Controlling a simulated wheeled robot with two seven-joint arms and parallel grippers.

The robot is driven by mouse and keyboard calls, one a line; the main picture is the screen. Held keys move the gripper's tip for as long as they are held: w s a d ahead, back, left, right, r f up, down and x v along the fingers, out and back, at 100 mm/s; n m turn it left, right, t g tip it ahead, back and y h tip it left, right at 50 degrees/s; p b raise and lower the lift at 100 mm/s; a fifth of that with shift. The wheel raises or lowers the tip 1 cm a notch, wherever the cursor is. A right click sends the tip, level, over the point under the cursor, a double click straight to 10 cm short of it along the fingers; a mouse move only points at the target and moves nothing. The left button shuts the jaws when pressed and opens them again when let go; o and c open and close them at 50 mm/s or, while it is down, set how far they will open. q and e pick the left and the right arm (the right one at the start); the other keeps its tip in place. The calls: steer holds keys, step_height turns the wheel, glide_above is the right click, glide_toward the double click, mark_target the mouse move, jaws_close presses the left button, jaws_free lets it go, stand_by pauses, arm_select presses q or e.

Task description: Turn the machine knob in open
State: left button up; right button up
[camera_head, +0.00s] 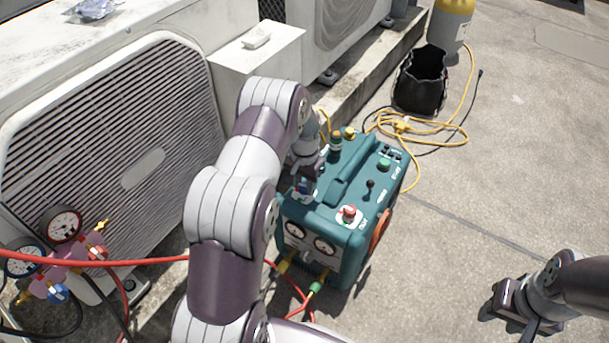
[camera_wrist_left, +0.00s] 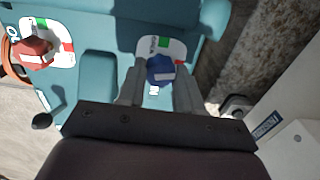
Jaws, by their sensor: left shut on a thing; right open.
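The teal machine (camera_head: 345,250) stands on the ground in front of the condensers, with gauges on its front and knobs on its top. In the left wrist view, a blue knob (camera_wrist_left: 160,69) sits on a white label with green and red marks. My left gripper (camera_wrist_left: 158,88) has its two fingers on either side of this knob and is shut on it. In the head view my left gripper (camera_head: 303,187) is over the machine's left side, and my arm partly hides it. A red knob (camera_head: 348,214) also shows in the left wrist view (camera_wrist_left: 34,50). My right gripper (camera_head: 513,305) is open and empty, right of the machine.
A condenser (camera_head: 120,140) stands close on the left. A gauge manifold (camera_head: 70,258) with red and black hoses is at lower left. The concrete to the right is clear.

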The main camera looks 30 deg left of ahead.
arm_select(q)
steer(key=n+p, duration=0.3)
steer(key=p, duration=0.1)
steer(key=shift+r+n, duration=0.3)
steer(key=shift+n, duration=0.1)
steer(key=n+p, duration=0.2)
steer(key=shift+n, duration=0.4)
steer(key=n+p, duration=0.2)
steer(key=n, duration=0.1)
steer(key=shift+f, duration=0.15)
steer(key=n+p, duration=0.1)
steer(key=n, duration=0.3)
steer(key=shift+f+n+p, duration=0.1)
steer(key=shift+n+p, duration=0.2)
steer(key=shift+n, duration=0.3)
steer(key=o, duration=1)
steer(key=shift+o, duration=0.2)
